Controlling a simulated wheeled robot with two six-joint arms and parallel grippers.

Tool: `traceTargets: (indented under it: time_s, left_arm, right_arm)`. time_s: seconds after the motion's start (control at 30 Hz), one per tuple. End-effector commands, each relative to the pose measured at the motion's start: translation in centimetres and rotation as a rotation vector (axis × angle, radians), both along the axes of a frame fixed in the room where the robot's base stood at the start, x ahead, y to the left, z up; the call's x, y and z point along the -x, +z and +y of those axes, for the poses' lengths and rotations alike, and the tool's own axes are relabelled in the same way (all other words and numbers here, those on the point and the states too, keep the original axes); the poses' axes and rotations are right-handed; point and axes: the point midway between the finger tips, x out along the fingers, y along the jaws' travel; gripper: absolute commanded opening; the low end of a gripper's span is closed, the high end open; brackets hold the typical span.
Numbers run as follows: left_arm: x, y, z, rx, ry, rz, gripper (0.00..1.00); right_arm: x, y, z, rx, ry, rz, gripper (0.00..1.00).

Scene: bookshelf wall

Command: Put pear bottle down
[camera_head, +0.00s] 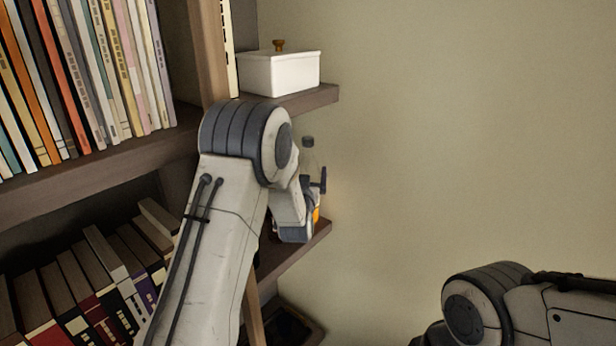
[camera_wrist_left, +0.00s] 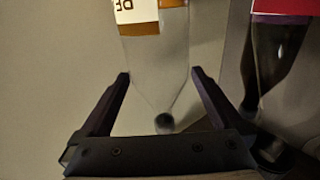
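The pear bottle (camera_wrist_left: 155,62) is clear, with a dark cap and a white and orange label showing part of its lettering. In the left wrist view it lies between the two fingers of my left gripper (camera_wrist_left: 161,74), which meet its sides with no clear gap. In the head view the bottle's clear top and cap (camera_head: 308,143) show beyond my left wrist, by the end of the lower shelf. My left gripper (camera_head: 318,184) is mostly hidden there, and so is the bottle's base, so I cannot tell whether it touches the shelf. My right gripper is out of view.
A second bottle (camera_wrist_left: 270,60) with a red label stands close beside the pear bottle. The lower shelf (camera_head: 312,243) ends near the wall. Above is a shelf (camera_head: 318,97) with a white lidded box (camera_head: 280,73). Books (camera_head: 95,75) fill the left side.

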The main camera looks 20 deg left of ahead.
Motion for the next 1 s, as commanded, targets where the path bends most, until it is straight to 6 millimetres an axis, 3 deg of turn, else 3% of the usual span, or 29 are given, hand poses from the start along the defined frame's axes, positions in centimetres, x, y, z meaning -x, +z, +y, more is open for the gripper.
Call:
traceTargets:
  time_s: [0.07, 0.17, 0.6, 0.8, 1.0]
  left_arm:
    - [0.0, 0.4, 0.0, 0.000, 0.000, 0.000, 1.00]
    - [1.0, 0.0, -0.3, 0.000, -0.001, 0.000, 1.00]
    - [9.7, 0.0, -2.5, 0.000, -0.002, -0.001, 1.00]
    - [11.5, 0.2, -2.9, 0.000, -0.001, -0.001, 1.00]
    - [11.7, 0.2, -3.2, 0.004, -0.010, 0.010, 1.00]
  right_arm:
    - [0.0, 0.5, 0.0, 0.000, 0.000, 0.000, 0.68]
    - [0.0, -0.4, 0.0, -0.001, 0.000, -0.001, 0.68]
    - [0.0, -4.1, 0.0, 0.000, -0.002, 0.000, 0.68]
    - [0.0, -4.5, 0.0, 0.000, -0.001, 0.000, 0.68]
    - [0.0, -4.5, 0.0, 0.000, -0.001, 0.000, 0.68]
